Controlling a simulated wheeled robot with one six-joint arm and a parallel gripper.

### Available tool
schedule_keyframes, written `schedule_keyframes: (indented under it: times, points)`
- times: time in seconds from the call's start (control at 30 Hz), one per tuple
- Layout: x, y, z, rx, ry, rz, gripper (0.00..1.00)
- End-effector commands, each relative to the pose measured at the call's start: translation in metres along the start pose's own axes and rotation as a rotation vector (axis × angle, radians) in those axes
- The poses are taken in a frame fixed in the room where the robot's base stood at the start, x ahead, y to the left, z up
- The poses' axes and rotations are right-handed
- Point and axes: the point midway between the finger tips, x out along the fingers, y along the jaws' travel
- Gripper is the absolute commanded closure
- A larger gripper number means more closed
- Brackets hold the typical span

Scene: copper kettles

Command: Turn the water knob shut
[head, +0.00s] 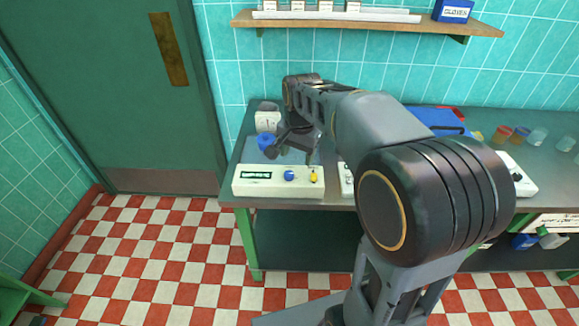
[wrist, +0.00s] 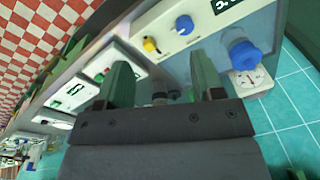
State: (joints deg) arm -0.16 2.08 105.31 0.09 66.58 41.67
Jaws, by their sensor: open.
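A white control box (head: 250,189) stands at the left end of the bench, with a dark display (head: 255,175) on its top. It bears a blue knob (head: 290,175) and, to its right, a yellow knob (head: 314,176). No label tells which is the water knob. In the wrist view the blue knob (wrist: 184,25) and yellow knob (wrist: 150,44) show beyond the fingers, apart from them. My gripper (head: 292,154) is open and empty, above the bench just behind the box; its fingers also show in the wrist view (wrist: 160,76).
A blue-topped clear vessel (wrist: 243,58) stands behind the box, beside a white dial gauge (wrist: 248,82). Other white devices (wrist: 105,68) stand close by along the bench. Coloured cups (head: 502,134) stand at the right. A shelf (head: 350,18) hangs above.

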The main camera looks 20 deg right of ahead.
Motion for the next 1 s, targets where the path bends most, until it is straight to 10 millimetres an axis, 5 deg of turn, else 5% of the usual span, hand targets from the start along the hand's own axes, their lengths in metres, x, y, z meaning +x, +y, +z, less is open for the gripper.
schedule_keyframes:
  times: [0.1, 0.33, 1.0]
  points:
    - [0.003, -0.025, -0.026, 0.153, -0.035, 0.037, 0.39]
    - [0.015, -0.046, -0.052, 0.340, -0.061, 0.079, 0.39]
    - [0.122, -0.040, -0.048, 0.375, -0.065, 0.088, 0.39]
